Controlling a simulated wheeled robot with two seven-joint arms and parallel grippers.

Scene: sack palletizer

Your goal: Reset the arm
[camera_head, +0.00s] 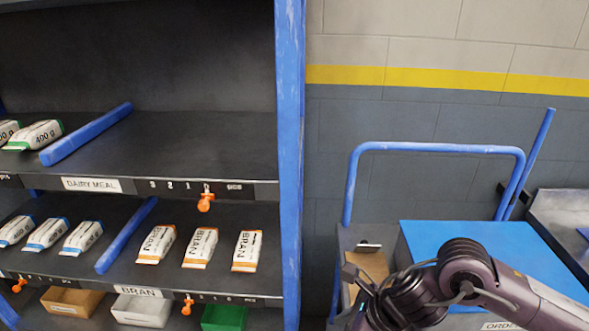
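My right arm comes in from the lower right, over a cart with a blue top. Its dark gripper (354,285) hangs at the cart's left side, near a small brown item, perhaps a clipboard (369,262). The gripper is small and partly hidden by its own wrist, so I cannot tell whether its fingers are open or shut. I see nothing clearly held in it. My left gripper and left arm are not in view.
A shelf rack with a blue post (290,150) fills the left. A grey surface (560,212) lies at far right.

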